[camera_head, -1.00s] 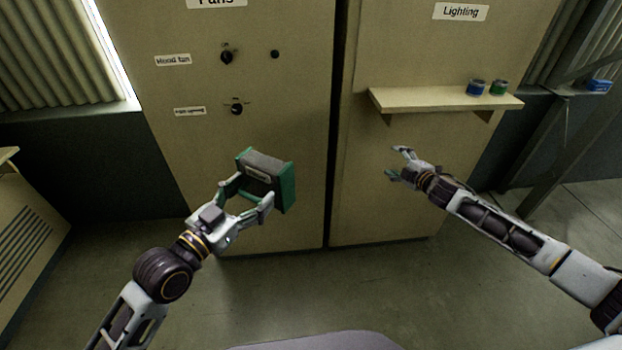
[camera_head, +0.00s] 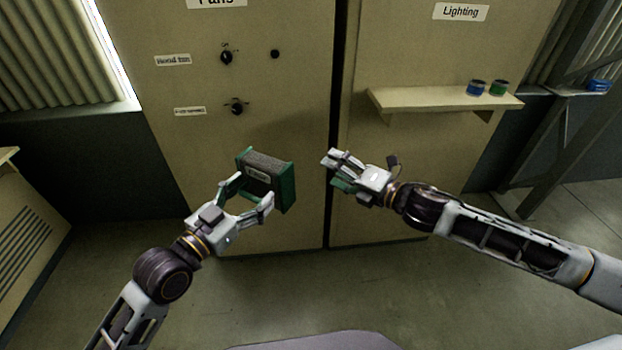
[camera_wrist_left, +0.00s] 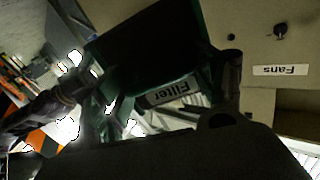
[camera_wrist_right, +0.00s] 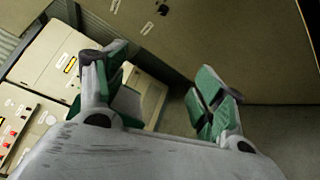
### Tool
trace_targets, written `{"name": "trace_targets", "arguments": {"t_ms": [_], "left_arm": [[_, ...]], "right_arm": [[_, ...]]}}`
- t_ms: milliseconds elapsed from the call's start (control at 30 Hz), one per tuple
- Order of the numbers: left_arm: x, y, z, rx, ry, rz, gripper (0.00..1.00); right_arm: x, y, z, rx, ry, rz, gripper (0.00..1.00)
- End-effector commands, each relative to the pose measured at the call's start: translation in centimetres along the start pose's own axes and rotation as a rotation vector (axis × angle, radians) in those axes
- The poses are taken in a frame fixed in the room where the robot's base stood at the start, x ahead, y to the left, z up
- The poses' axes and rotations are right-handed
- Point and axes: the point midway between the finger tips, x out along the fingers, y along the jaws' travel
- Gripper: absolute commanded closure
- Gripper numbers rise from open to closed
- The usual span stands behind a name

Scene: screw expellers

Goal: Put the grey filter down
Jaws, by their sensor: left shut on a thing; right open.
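The grey filter (camera_head: 264,163) has a grey top, green end plates and a label on its front; in the left wrist view its label reads "Filter" (camera_wrist_left: 172,93). My left gripper (camera_head: 248,196) is shut on it and holds it in the air before the cabinets. The filter is slightly tilted. My right gripper (camera_head: 335,172) is open and empty, to the right of the filter and apart from it. The right wrist view shows its spread fingers (camera_wrist_right: 160,78) with nothing between them.
The "Fans" cabinet (camera_head: 205,85) with knobs stands behind the filter. The "Lighting" cabinet (camera_head: 440,45) bears a shelf (camera_head: 420,101) with a blue can (camera_head: 476,88) and a green can (camera_head: 498,88) at its right end; its left part is bare. The floor (camera_head: 300,290) in front is clear.

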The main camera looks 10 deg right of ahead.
Motion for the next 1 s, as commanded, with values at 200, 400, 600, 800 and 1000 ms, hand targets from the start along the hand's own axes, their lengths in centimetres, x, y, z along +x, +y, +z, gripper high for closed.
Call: {"name": "trace_targets", "arguments": {"t_ms": [200, 400, 600, 800, 1000], "left_arm": [[0.0, 0.0, -0.1, 0.0, 0.001, 0.0, 0.56], [0.0, 0.0, 0.0, 0.0, 0.001, 0.0, 0.56], [0.0, 0.0, 0.0, 0.0, 0.001, 0.0, 0.56], [0.0, 0.0, 0.0, 0.0, 0.001, 0.0, 0.56], [0.0, 0.0, 0.0, 0.0, 0.001, 0.0, 0.56]], "right_arm": [[-0.8, 4.5, -4.6, -0.176, 0.069, 0.081, 0.3], [-1.7, 7.5, -7.2, -0.342, 0.098, 0.146, 0.3], [-2.3, 9.3, -8.8, -0.509, 0.103, 0.193, 0.3], [-2.5, 9.8, -9.1, -0.676, 0.091, 0.213, 0.3], [-2.5, 9.8, -9.1, -0.841, 0.074, 0.224, 0.3]]}}
